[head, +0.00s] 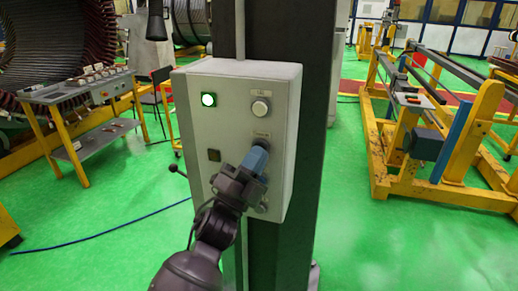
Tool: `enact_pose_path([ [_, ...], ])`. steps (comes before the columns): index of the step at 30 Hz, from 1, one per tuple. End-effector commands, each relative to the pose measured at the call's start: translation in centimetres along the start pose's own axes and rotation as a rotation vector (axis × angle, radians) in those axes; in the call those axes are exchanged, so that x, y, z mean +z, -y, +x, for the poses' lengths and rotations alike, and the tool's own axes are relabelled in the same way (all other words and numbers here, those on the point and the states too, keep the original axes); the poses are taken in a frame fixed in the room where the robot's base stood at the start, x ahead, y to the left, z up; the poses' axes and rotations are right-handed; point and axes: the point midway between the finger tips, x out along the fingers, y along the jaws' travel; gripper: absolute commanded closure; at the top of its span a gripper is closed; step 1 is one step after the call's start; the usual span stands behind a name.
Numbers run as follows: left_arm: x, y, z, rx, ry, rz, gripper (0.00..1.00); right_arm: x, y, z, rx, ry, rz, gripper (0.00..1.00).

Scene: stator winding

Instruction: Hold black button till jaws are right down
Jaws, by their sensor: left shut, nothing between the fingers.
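A light grey control box (225,85) is fixed to a dark column. My left gripper (257,158) is in front of the box's lower right face, with its blue fingers shut and nothing between them. Another button (263,205) below is partly hidden by my gripper. My right gripper is not in view.
A grey-topped workbench (75,88) with yellow legs stands at the left. A yellow-framed machine (430,170) stands at the right.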

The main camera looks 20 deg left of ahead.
Motion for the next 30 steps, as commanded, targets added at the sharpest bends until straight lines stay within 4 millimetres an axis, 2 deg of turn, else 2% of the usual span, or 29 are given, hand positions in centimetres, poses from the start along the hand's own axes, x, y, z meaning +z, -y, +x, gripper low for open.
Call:
enact_pose_path([
  [17,-0.8,0.7,-1.0,0.0,0.0,0.0,1.0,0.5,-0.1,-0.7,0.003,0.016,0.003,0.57],
  [22,-0.9,0.9,-1.3,0.001,0.0,0.0,1.0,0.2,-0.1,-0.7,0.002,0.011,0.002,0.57],
  [30,-2.0,2.0,-2.7,0.001,0.0,0.0,1.0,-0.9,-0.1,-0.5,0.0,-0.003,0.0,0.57],
])
